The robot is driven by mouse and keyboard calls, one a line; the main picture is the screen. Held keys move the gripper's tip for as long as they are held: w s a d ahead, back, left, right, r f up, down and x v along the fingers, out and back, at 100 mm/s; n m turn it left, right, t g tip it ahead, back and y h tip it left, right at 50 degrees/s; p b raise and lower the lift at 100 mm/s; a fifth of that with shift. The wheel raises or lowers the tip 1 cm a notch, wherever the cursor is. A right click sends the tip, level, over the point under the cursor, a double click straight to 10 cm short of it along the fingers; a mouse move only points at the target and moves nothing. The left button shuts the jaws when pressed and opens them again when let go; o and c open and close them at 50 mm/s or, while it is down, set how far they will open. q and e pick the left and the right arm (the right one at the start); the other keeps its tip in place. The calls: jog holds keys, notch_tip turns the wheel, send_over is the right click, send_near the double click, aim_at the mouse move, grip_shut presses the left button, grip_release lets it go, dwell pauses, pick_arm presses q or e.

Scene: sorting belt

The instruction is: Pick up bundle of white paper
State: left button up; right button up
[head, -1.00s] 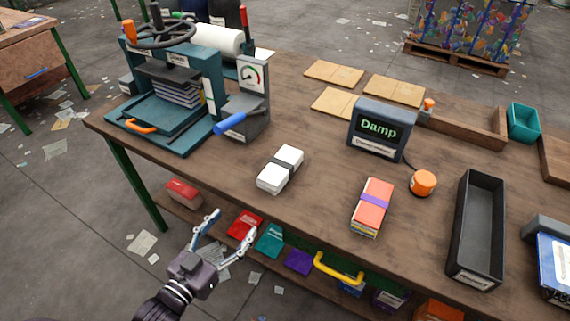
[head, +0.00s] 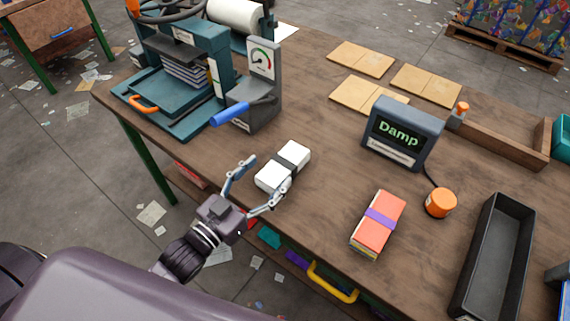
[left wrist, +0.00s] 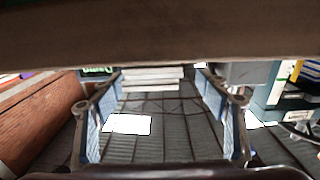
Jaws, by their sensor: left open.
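The bundle of white paper (head: 292,157) lies on the wooden bench with a dark band around its middle. My left gripper (head: 267,173) is open and empty at the near left end of the bundle. One fingertip is left of the bundle. The other overlaps its near right side in the head view. Whether they touch it, I cannot tell. In the left wrist view, the layered white bundle (left wrist: 152,78) shows ahead between the open fingers (left wrist: 165,120). My right gripper is not in view.
An orange bundle with a purple band (head: 378,225) lies to the right. A green press (head: 178,85) stands at the left, with a blue-handled gauge unit (head: 257,85) beside it. The Damp display (head: 402,130), an orange button (head: 441,202) and a black tray (head: 494,255) are further right.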

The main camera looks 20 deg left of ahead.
aim_at(284, 162)
pick_arm(q)
jog(key=x, duration=0.6)
jog(key=shift+s+d+f+p, duration=0.2)
jog(key=shift+d+f+p, duration=0.05)
jog(key=shift+d+p, duration=0.15)
jog(key=c, duration=1.5)
